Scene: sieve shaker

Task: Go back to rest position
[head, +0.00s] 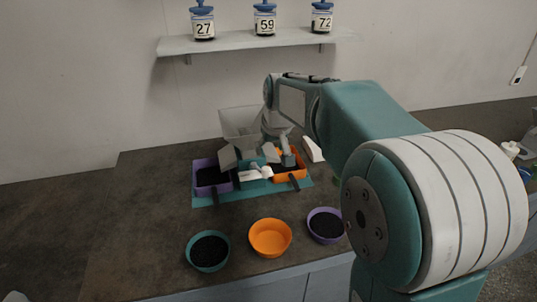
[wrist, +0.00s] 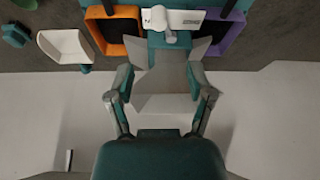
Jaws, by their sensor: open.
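My gripper (head: 278,150) hangs over the shaker station at the middle of the counter, its fingers pointing down. In the wrist view my gripper (wrist: 160,82) is open, with a finger on each side and a grey sheet-like part (wrist: 165,65) showing between them. I cannot tell whether the fingers touch that part.
In front are a teal bowl (head: 190,257) and a purple bowl (head: 342,234) with dark grains, and an empty orange bowl (head: 270,237). Numbered jars stand on a wall shelf (head: 235,40). The counter's left side is clear.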

